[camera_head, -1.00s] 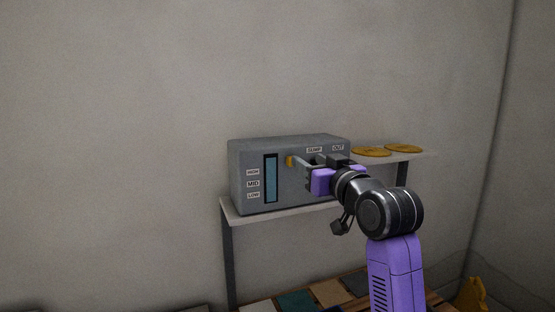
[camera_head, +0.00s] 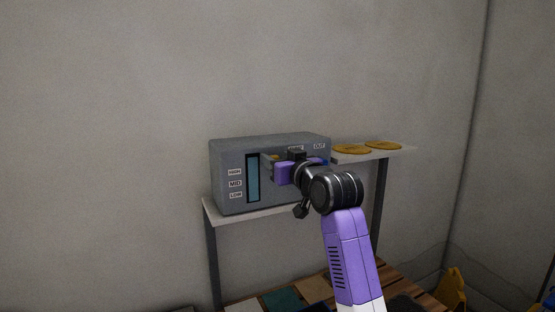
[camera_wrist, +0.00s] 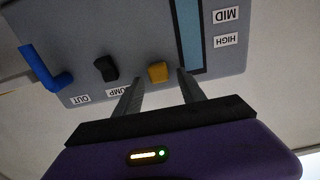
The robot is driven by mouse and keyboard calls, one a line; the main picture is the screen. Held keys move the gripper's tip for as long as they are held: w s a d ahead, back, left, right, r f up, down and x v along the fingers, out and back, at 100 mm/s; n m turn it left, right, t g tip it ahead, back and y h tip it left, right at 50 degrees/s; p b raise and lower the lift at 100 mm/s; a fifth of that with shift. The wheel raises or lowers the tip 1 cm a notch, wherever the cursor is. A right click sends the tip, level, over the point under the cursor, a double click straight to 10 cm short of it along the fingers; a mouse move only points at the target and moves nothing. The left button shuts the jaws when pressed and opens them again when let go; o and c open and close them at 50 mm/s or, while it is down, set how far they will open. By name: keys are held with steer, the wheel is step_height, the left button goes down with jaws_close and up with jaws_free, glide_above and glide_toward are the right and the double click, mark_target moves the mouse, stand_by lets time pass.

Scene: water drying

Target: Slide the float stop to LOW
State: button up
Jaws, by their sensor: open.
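The grey control box (camera_head: 228,160) stands on a shelf, with a tall blue window slot (camera_head: 252,178) beside HIGH, MID and LOW labels. A yellow tab (camera_wrist: 157,72), which looks like the float stop, sits beside the slot about level with HIGH; it is partly hidden in the head view (camera_head: 275,157). My gripper (camera_wrist: 160,80) is open, with its fingertips on either side of the tab. I cannot tell whether either finger touches it. The wrist view is upside down. My gripper also shows at the box front in the head view (camera_head: 269,164).
On the box, a black knob (camera_wrist: 106,68) sits by the SUMP label and a blue lever (camera_wrist: 47,68) by OUT. Two yellow discs (camera_head: 352,149) lie on the shelf (camera_head: 400,152) to the right. A wooden pallet with coloured tiles (camera_head: 284,298) is below.

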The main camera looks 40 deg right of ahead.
jaws_close()
stand_by(1.2)
steer(key=shift+f, duration=0.1)
